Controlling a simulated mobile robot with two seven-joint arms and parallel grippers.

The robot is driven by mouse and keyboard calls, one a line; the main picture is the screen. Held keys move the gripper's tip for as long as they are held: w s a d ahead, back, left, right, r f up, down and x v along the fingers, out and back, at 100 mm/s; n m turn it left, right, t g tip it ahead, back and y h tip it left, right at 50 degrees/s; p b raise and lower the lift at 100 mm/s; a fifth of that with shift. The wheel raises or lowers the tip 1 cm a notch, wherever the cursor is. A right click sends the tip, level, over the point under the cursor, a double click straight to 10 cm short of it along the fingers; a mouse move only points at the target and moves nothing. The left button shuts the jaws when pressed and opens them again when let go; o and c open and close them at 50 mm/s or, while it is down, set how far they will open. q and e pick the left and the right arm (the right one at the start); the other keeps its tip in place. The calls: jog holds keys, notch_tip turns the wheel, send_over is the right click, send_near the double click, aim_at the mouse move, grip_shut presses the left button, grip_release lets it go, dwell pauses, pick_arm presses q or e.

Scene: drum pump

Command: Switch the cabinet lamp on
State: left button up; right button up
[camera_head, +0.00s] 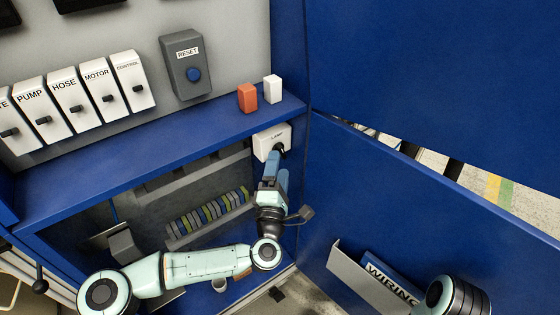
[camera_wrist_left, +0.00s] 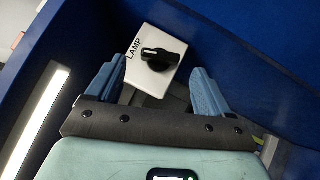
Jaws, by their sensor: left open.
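The lamp switch is a white box (camera_head: 265,145) marked LAMP, mounted under the right end of the blue shelf. Its black rotary knob (camera_head: 280,148) is partly hidden by my left gripper (camera_head: 276,166) in the head view. In the left wrist view the white box (camera_wrist_left: 165,75) and its black knob (camera_wrist_left: 156,58) show between the two blue fingers of my left gripper (camera_wrist_left: 167,68). The fingers are open, one on each side of the box, with gaps to the knob. I cannot tell their exact depth from it. My right gripper is out of view.
An orange block (camera_head: 248,98) and a white block (camera_head: 273,89) stand on the shelf (camera_head: 150,155) above the lamp box. A grey RESET box (camera_head: 187,65) and several labelled switches (camera_head: 85,100) are on the back panel. The blue door (camera_head: 420,200) stands close to the right.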

pick_arm(q)
jog(key=shift+x, duration=1.7)
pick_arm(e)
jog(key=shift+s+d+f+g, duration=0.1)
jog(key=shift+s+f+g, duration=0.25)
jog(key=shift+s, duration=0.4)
pick_arm(q)
jog(key=c, duration=1)
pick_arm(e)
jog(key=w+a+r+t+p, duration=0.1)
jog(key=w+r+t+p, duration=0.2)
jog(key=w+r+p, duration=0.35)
pick_arm(q)
jog(key=m+g, duration=0.1)
jog(key=m+g+p, duration=0.1)
jog(key=m, duration=0.1)
jog(key=shift+r+g+p, duration=0.2)
jog(key=shift+g+p, duration=0.1)
jog(key=shift+g, duration=0.1)
jog(key=shift+c, duration=0.2)
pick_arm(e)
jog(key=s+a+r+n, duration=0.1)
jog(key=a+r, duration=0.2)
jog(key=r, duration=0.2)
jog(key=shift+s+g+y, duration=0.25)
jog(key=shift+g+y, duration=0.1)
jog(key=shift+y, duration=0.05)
